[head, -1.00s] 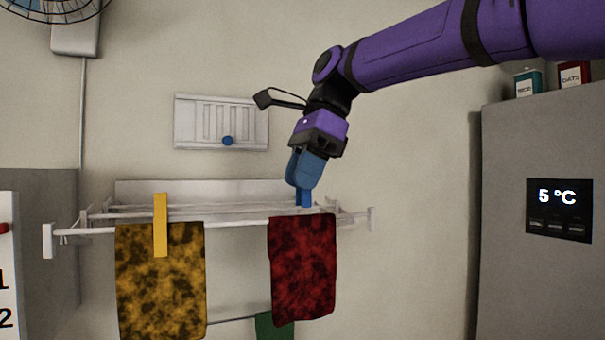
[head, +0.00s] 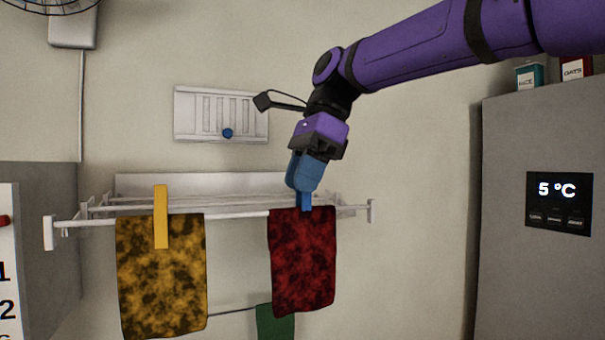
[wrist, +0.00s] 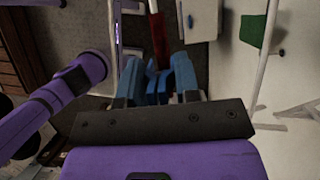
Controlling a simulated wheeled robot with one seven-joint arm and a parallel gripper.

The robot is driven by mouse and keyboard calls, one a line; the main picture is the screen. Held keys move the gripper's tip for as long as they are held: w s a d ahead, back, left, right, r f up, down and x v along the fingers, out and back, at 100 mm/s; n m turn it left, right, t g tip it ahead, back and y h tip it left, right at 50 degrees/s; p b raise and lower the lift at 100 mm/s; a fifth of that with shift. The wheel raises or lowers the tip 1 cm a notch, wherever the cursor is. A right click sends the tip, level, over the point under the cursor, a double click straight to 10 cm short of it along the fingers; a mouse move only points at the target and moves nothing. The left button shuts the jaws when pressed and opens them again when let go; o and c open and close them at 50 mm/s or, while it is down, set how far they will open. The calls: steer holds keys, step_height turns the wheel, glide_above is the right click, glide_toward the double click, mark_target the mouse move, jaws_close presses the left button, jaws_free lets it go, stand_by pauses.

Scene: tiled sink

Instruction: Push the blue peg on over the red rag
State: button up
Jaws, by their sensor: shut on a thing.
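The red rag (head: 303,262) hangs over the front rail of the white drying rack (head: 240,214). My gripper (head: 304,188), with blue fingers, points down just above the rag's top edge. It is shut on the blue peg (head: 306,201). The peg's lower end overlaps the rag's top edge in the head view; how far it straddles the rail and cloth I cannot tell. In the wrist view the gripper's fingers (wrist: 158,85) show with a red strip of the rag (wrist: 157,35) beyond them. The peg's upper part is hidden between the fingers.
A yellow-brown rag (head: 160,285) hangs to the left under a yellow peg (head: 161,217). A green cloth (head: 276,323) hangs lower down. A white wall vent with a blue knob (head: 228,133) is behind. A grey fridge (head: 500,250) stands at the right.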

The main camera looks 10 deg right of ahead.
mark_target(299, 207)
steer(key=shift+f, duration=1.75)
stand_by(0.5)
steer(key=o, duration=1)
steer(key=shift+c, duration=0.2)
steer(key=shift+r, duration=0.15)
steer(key=shift+r, duration=3.35)
steer(key=s+d+f+n+t+h, duration=0.2)
steer(key=s+d+f+n+t, duration=0.1)
steer(key=s+d+f+n, duration=0.4)
steer(key=s+d+f+n+t+h, duration=0.2)
steer(key=s+d+f+n, duration=0.5)
steer(key=s+d+f, duration=0.4)
steer(key=d+f+t, duration=0.1)
steer(key=d+f, duration=0.3)
steer(key=d, duration=0.2)
steer(key=shift+s+d+f+n, duration=0.2)
steer(key=shift+s+d+n, duration=0.1)
steer(key=shift+n, duration=0.1)
